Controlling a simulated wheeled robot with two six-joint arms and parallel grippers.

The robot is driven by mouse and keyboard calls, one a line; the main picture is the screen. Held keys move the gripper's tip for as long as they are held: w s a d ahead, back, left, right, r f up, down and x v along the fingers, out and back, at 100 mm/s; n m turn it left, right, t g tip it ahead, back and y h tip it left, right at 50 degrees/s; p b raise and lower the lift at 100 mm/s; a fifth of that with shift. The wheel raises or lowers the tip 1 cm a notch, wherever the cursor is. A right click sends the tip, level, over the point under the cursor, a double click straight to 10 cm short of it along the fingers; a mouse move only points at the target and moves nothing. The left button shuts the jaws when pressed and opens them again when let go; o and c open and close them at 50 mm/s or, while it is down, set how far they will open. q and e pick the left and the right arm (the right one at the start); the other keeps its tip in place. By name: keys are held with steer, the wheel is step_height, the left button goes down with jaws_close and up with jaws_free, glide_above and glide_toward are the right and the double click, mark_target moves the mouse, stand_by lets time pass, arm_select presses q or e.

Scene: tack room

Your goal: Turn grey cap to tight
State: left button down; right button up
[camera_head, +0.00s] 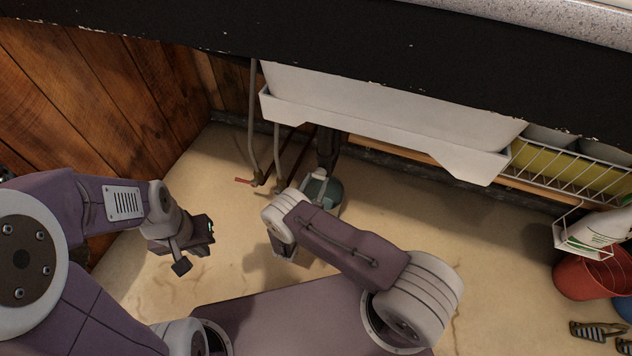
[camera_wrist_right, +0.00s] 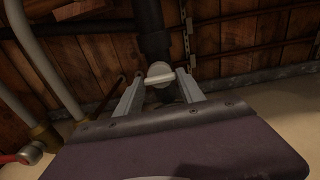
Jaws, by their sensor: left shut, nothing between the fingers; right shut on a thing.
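The grey cap (camera_wrist_right: 160,74) shows in the right wrist view as a pale, rounded piece with a flat bar across it, in front of a dark vertical pipe (camera_wrist_right: 152,28). My right gripper (camera_wrist_right: 159,85) is shut on the cap, with one finger on each side of it. In the head view my right gripper (camera_head: 314,181) reaches in under the white basin, and the cap cannot be made out there. My left gripper (camera_head: 196,250) is shut and empty, above the floor to the left. Whether the cap is tight cannot be told.
A white basin (camera_head: 380,125) hangs above my right gripper. A teal rounded thing (camera_head: 329,194) is below the pipe. Thin pipes and a red handle (camera_head: 243,181) are to the left. A wire rack (camera_head: 570,180), white bottle (camera_head: 600,230) and red bucket (camera_head: 590,276) are at right.

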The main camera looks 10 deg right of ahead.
steer(key=shift+f, duration=0.1)
stand_by(0.3)
steer(key=o, duration=1.4)
steer(key=shift+c, duration=0.2)
